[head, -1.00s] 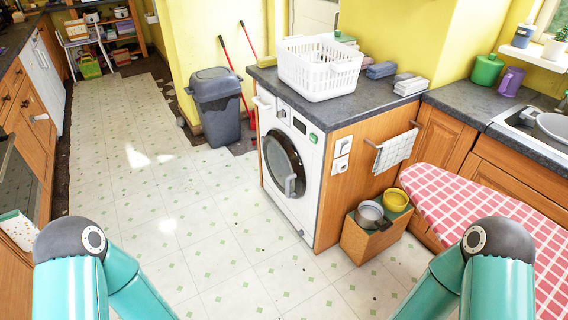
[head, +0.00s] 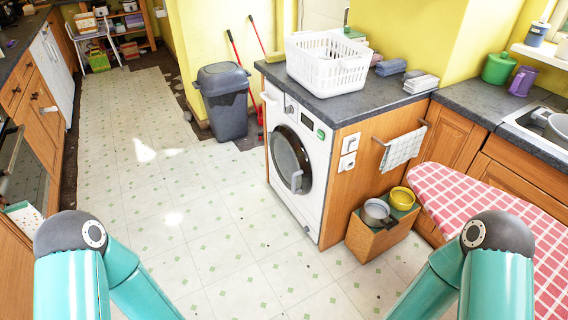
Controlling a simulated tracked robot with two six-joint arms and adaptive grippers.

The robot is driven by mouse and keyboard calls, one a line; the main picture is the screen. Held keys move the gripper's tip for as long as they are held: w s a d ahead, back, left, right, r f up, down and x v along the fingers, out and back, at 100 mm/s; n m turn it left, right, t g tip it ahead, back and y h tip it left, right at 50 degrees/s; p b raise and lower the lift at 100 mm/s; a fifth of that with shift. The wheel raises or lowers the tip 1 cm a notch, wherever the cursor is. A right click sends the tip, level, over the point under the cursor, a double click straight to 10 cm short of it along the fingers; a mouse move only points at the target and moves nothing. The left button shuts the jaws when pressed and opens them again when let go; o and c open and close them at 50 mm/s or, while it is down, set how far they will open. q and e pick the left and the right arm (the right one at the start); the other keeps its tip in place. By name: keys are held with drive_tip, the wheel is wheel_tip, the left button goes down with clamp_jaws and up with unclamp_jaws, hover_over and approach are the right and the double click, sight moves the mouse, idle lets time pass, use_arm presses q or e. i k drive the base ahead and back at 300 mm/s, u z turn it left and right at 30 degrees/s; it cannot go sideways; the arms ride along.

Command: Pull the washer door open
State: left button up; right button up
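The white washer (head: 311,165) stands under the grey countertop, right of the middle of the head view. Its round dark door (head: 287,160) looks shut, with a grey handle (head: 297,181) at the lower right of the rim. My two teal arms show at the bottom left and bottom right of the view, well short of the washer. Neither gripper is in view.
A wooden box (head: 376,236) with pots stands right of the washer. A pink checked ironing board (head: 490,225) fills the right. A grey bin (head: 224,101) stands behind, left of the washer. The vinyl floor (head: 205,225) in front is clear.

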sight(290, 160)
drive_tip(key=u, duration=0.25)
drive_tip(key=i, duration=1.15)
drive_tip(key=z, duration=0.45)
